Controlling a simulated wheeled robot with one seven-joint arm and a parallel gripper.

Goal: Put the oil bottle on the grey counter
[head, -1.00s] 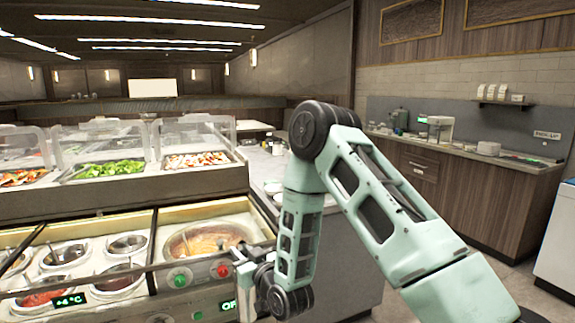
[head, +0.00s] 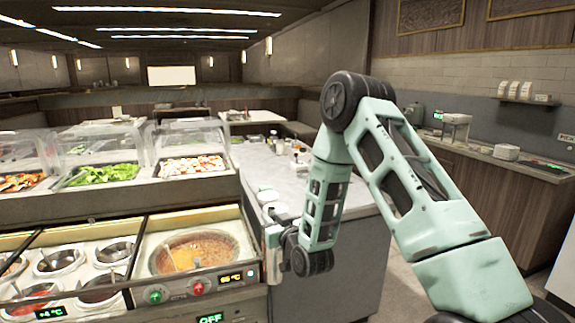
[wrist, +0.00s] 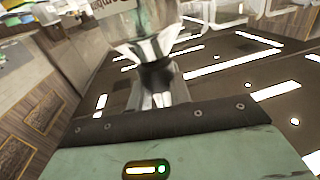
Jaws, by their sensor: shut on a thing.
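My gripper (head: 273,238) hangs at the front left corner of the grey counter (head: 335,192) in the head view, beside the hot well. In the wrist view my gripper (wrist: 156,80) is shut on a clear, glassy bottle with dark lettering, the oil bottle (wrist: 140,22). Its upper part is cut off by the frame edge. In the head view the held bottle is too small to make out clearly. The grey counter top lies behind and to the right of my gripper.
Several small bottles and jars (head: 283,146) stand toward the counter's back, and pale dishes (head: 268,196) lie along its left edge. The hot well (head: 196,253) and sauce wells (head: 62,262) are at left, with glass-fronted food trays (head: 103,174) behind. The counter's middle looks bare.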

